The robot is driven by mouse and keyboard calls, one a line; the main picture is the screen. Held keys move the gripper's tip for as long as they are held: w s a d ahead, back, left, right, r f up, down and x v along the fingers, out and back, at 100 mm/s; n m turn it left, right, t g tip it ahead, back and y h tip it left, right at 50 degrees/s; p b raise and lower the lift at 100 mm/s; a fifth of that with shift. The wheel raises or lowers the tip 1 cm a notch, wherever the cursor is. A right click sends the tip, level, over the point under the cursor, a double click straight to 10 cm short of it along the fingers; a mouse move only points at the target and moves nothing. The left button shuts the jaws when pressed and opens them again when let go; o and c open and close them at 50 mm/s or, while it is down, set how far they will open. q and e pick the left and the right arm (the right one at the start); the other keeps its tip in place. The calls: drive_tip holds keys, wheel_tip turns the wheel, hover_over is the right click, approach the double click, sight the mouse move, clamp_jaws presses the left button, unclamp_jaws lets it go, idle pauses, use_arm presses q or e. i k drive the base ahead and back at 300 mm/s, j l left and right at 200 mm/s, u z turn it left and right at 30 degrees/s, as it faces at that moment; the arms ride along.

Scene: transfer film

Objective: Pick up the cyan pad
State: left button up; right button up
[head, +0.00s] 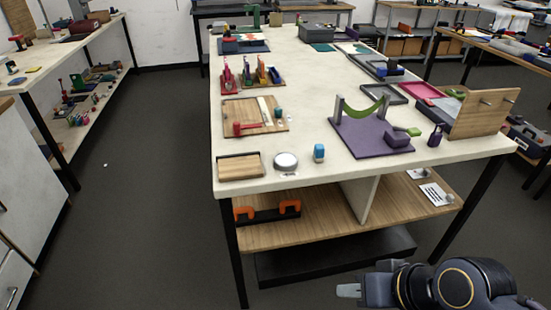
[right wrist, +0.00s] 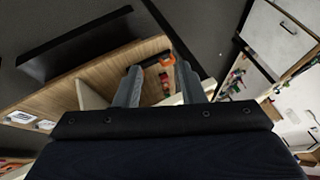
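A small cyan-blue block with a white part (head: 319,153) stands near the front edge of the white table (head: 330,175); it is the likeliest cyan pad, but it is too small to be sure. It stands right of a round white-topped disc (head: 286,162). My right gripper (head: 348,290) is at the lower right, in front of the table and well short of the block. In the right wrist view its two grey fingers (right wrist: 158,70) are spread apart with nothing held between them. My left gripper is not in view.
A wooden board (head: 240,166) lies left of the disc. A purple base (head: 372,138) with a green sling stands to the right, beside an upright wooden panel (head: 485,112). A lower wooden shelf (head: 330,218) carries orange clamps (head: 289,207). Open floor lies left of the table.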

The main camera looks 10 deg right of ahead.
sight(319, 149)
drive_tip(key=i+j, duration=0.15)
drive_tip(key=i, duration=0.25)
drive_tip(key=i+j+z, duration=0.1)
drive_tip(key=i, duration=0.3)
drive_tip(key=i+j, duration=0.2)
drive_tip(key=i, duration=0.2)
drive_tip(key=l+z, duration=0.05)
